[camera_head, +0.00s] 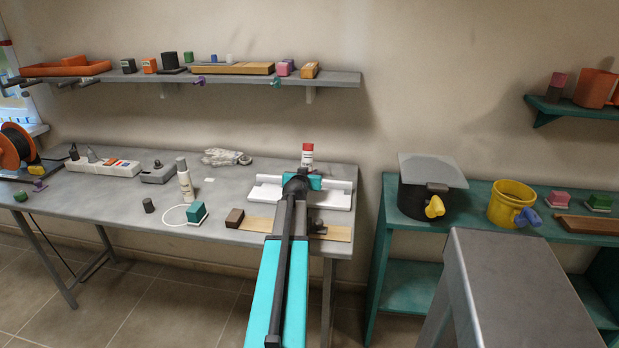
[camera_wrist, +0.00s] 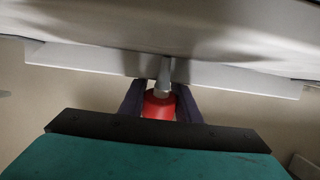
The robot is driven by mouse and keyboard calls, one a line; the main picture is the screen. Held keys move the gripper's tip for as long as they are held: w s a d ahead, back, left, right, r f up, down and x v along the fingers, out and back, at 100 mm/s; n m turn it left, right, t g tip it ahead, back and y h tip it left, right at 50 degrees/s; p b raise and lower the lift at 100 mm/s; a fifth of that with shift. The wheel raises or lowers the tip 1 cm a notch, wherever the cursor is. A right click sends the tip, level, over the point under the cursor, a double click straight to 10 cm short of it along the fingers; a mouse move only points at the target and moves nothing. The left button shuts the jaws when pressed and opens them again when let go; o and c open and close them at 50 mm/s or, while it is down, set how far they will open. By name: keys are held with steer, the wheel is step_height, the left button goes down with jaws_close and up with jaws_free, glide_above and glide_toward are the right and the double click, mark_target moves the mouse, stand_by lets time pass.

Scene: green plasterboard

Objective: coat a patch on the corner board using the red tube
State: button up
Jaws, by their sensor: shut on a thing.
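My gripper (camera_head: 300,183) is over the white corner board (camera_head: 335,201) at the right end of the grey workbench. In the wrist view my gripper (camera_wrist: 160,104) is shut on the red tube (camera_wrist: 158,107). The tube's pale neck and grey nozzle point away from the camera, towards a pale board-like strip (camera_wrist: 90,58). I cannot tell whether the nozzle touches it. In the head view a white cylinder with a red top (camera_head: 307,156) rises just behind my gripper. It may be the held tube. My arm hides the middle of the board; no coated patch is visible.
A wooden strip (camera_head: 258,223) with a brown block (camera_head: 234,218) lies in front of the board. Left of it are a green block (camera_head: 196,212) and a pale bottle (camera_head: 185,180). A teal shelf with a black pot (camera_head: 418,201) and yellow bucket (camera_head: 505,205) stands right.

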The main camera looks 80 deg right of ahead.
steer(key=shift+w, duration=0.15)
steer(key=shift+w+f+b, duration=0.15)
steer(key=shift+b, duration=0.4)
steer(key=shift+w+b, duration=0.45)
steer(key=shift+b, duration=0.1)
steer(key=shift+w+f+b, duration=0.1)
steer(key=shift+w+b, duration=0.25)
steer(key=shift+b, duration=0.2)
steer(key=shift+w+a+b, duration=0.1)
steer(key=shift+w+b, duration=0.25)
steer(key=shift+r, duration=0.2)
steer(key=shift+w, duration=0.1)
